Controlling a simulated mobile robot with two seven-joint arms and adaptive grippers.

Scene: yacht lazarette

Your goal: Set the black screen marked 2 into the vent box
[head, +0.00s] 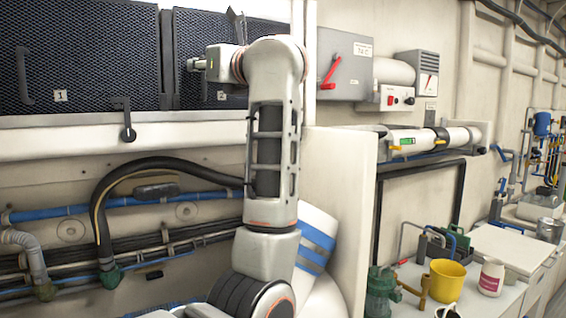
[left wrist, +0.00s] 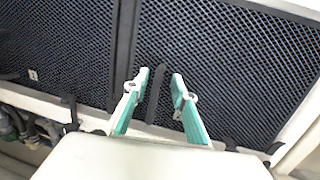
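The black mesh screen marked 2 (head: 207,30) stands upright at the right bay of the vent box (head: 60,127), partly hidden by my arm. I cannot tell whether it sits fully flush. It also fills the right of the left wrist view (left wrist: 235,70). My left gripper (head: 192,64) is in front of this screen. In the left wrist view its teal-padded fingers (left wrist: 161,77) are apart, with the screen's dark upright handle (left wrist: 157,97) between them. Gaps show beside the handle. My right gripper is out of view.
The black screen marked 1 (head: 85,55) fills the left bay. A dark latch (head: 127,133) hangs below it, and another latch (head: 236,25) is above screen 2. Hoses (head: 100,200) run below. A workbench with a yellow mug (head: 447,280) stands right.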

